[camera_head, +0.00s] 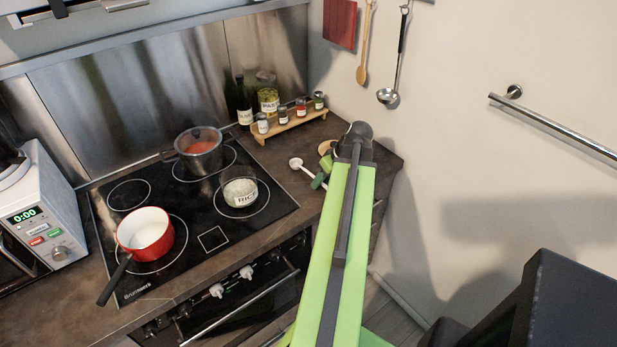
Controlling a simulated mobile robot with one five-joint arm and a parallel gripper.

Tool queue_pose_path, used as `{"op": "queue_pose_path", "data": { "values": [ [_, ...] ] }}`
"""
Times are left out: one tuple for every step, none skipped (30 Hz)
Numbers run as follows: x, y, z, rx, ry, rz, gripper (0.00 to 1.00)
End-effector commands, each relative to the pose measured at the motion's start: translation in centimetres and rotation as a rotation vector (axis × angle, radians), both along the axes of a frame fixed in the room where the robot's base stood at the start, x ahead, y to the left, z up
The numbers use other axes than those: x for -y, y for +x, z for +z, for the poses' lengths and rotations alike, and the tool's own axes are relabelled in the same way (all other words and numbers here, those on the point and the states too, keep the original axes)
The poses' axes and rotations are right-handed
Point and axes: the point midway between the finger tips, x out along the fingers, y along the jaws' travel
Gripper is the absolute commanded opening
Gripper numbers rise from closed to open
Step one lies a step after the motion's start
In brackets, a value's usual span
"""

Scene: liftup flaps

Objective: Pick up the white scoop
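A small white scoop (296,163) lies on the dark countertop to the right of the stove. Its round bowl faces the stove and its thin handle runs down and right towards my gripper. My gripper (319,173) is low over the counter at the handle end, with small green parts showing left of my arm. My arm hides much of the gripper. I cannot tell whether the fingers touch the handle or how far apart they are.
A spice rack (290,120) with jars stands behind the scoop. A glass rice container (240,190), a lidded pot (199,150) and a red saucepan (146,232) stand on the stove. A wooden item (326,147) lies beside my arm. A wall rail (555,128) is at right.

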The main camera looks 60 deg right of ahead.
Motion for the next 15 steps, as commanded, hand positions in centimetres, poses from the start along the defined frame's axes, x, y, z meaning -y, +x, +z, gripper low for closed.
{"op": "queue_pose_path", "data": {
  "values": [
    [0.00, -0.01, 0.05, 0.000, 0.000, 0.000, 0.30],
    [0.00, -0.01, 0.05, 0.000, 0.000, 0.000, 0.26],
    [-0.01, -0.01, 0.05, 0.000, 0.000, 0.000, 0.20],
    [-0.01, -0.01, 0.05, 0.000, 0.000, 0.000, 0.17],
    [-0.01, -0.01, 0.05, 0.000, 0.000, 0.000, 0.13],
    [-0.01, -0.01, 0.05, 0.000, 0.000, 0.000, 0.07],
    [-0.01, -0.01, 0.05, 0.000, 0.000, 0.000, 0.03],
    [-0.01, -0.01, 0.05, 0.000, 0.000, 0.000, 0.00],
    [-0.01, 0.00, 0.04, 0.000, 0.000, 0.000, 0.00],
    [-0.01, 0.00, 0.04, 0.000, 0.000, 0.000, 0.00],
    [-0.01, 0.00, 0.04, 0.000, 0.000, 0.000, 0.00],
    [-0.02, 0.00, 0.05, 0.000, 0.000, 0.001, 0.00],
    [-0.02, 0.00, 0.05, 0.000, 0.000, 0.001, 0.00],
    [-0.02, 0.00, 0.04, -0.001, 0.000, 0.001, 0.00],
    [-0.02, 0.00, 0.04, -0.001, 0.000, 0.001, 0.00]
  ]
}}
